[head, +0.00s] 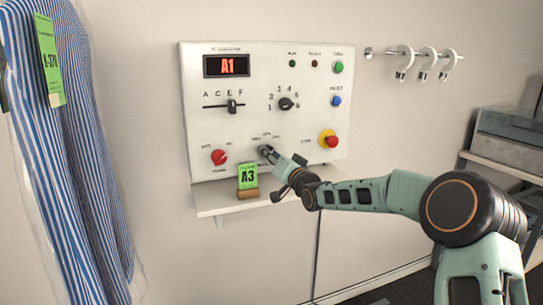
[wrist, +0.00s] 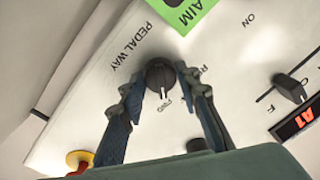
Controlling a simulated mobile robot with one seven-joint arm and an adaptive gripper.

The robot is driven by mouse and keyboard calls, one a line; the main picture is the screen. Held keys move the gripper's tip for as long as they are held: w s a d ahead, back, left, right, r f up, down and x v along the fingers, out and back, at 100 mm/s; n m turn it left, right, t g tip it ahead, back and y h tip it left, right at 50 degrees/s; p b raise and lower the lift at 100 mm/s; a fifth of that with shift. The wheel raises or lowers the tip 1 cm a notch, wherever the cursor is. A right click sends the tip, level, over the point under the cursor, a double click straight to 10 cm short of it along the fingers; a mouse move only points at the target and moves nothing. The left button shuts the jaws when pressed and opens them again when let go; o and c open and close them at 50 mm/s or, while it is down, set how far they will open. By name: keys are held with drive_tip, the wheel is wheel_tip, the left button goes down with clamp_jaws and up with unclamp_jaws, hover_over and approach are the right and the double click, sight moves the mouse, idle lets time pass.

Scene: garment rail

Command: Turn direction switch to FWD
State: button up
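The direction switch is a small black knob (wrist: 158,75) low on the white control panel (head: 200,85). In the wrist view its white pointer line faces down the picture, near a small, hard-to-read label; PEDAL WAY is printed to its left. My gripper (wrist: 161,80) is open, with one finger on each side of the knob. Narrow gaps seem to show, but I cannot tell whether either finger touches it. In the head view my gripper (head: 267,152) reaches the lower panel and hides the switch.
A red knob (head: 219,157) is to the left, a red emergency button (head: 330,140) to the right. A numbered dial (head: 286,104) and a slider (head: 232,106) are above. A bagged striped garment (head: 75,160) hangs left.

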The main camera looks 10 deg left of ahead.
drive_tip(key=o, duration=0.3)
drive_tip(key=v, duration=1.2)
